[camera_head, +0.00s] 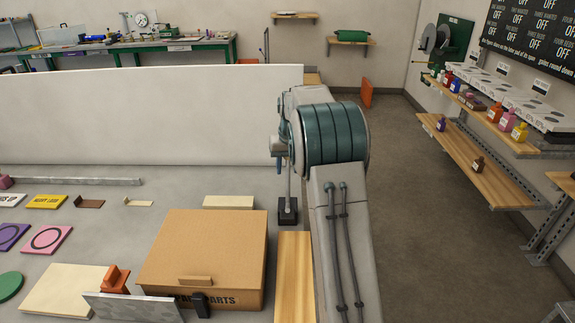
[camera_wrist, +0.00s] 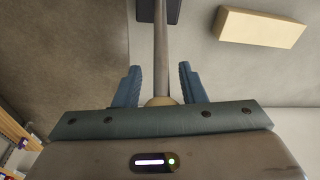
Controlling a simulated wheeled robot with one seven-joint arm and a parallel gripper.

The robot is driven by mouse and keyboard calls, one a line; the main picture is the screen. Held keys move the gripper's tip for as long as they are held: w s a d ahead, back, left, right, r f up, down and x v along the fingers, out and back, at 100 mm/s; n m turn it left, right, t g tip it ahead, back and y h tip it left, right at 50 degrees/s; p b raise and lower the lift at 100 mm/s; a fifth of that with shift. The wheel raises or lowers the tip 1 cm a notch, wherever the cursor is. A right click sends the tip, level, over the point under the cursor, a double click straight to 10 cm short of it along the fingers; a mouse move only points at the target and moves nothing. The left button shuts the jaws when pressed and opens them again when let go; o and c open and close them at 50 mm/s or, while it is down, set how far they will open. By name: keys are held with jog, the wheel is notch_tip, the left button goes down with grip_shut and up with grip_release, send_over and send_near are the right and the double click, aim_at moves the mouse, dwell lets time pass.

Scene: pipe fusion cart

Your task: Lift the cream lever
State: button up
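The cream lever shows in the wrist view as a cream ball knob (camera_wrist: 161,101) on a grey rod (camera_wrist: 161,45), which runs to a dark base (camera_wrist: 158,10). In the head view the rod (camera_head: 289,188) stands roughly upright on its black base (camera_head: 288,212) at the table's right side. The knob is hidden there behind my arm. My gripper (camera_wrist: 158,75) has its two blue fingers apart, one on each side of the rod and knob. Narrow gaps seem to show beside the knob; I cannot be sure that neither finger touches it.
A cream block (camera_wrist: 261,27) lies near the lever base, also in the head view (camera_head: 228,202). A cardboard box (camera_head: 205,250) stands in front, with a wooden strip (camera_head: 294,285) beside it. A white panel (camera_head: 130,115) rises behind. Shelves (camera_head: 490,170) line the right wall.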

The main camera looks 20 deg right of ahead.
jog(key=shift+o, duration=0.7)
jog(key=shift+f, duration=0.1)
jog(key=shift+a+r, duration=0.1)
jog(key=shift+r, duration=0.3)
notch_tip(320, 180, up, 13)
jog(key=s, duration=0.2)
jog(key=shift+d, duration=0.2)
jog(key=shift+s, duration=0.1)
